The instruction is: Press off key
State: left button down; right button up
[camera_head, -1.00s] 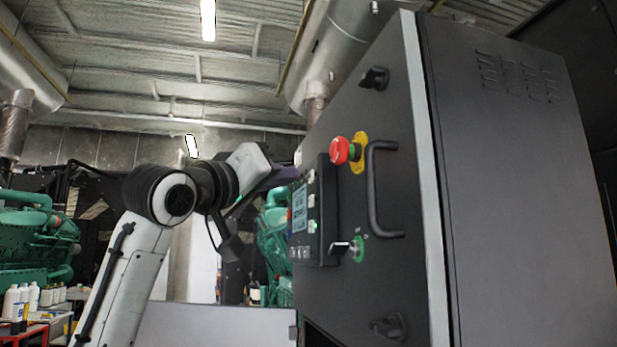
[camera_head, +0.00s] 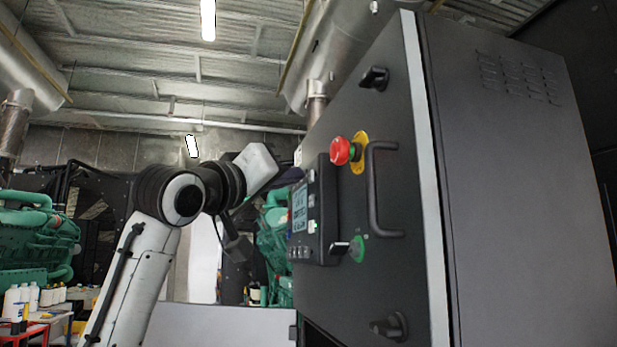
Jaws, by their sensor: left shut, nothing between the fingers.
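The control panel (camera_head: 327,215) is on the front of the dark cabinet, seen at a steep angle. It has a lit display (camera_head: 299,207), a column of small pale keys (camera_head: 312,226) and a row of small keys (camera_head: 300,253) below. Their labels are too small to read, so I cannot tell which is the off key. My left gripper (camera_head: 290,176) is shut and empty, by the panel's upper left edge, mostly hidden behind my white wrist. I cannot tell whether it touches the panel. My right gripper is out of view.
A red emergency stop button (camera_head: 340,151), a handle (camera_head: 372,190) and a key switch with a green surround (camera_head: 357,249) stick out from the cabinet (camera_head: 520,200). Green engine parts (camera_head: 276,245) stand behind my arm. Bottles (camera_head: 22,295) stand at the lower left.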

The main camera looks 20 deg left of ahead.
pick_arm(q)
jog(key=shift+w+d, duration=0.3)
jog(key=shift+d, duration=0.05)
dwell(0.7)
jog(key=shift+s+a, duration=0.55)
jog(key=shift+a, duration=0.15)
jog(key=s+a, duration=0.1)
jog(key=a, duration=0.1)
jog(key=s+a+b, duration=0.1)
jog(key=s+a, duration=0.1)
jog(key=shift+s+a, duration=0.3)
jog(key=shift+a, duration=0.1)
dwell(0.9)
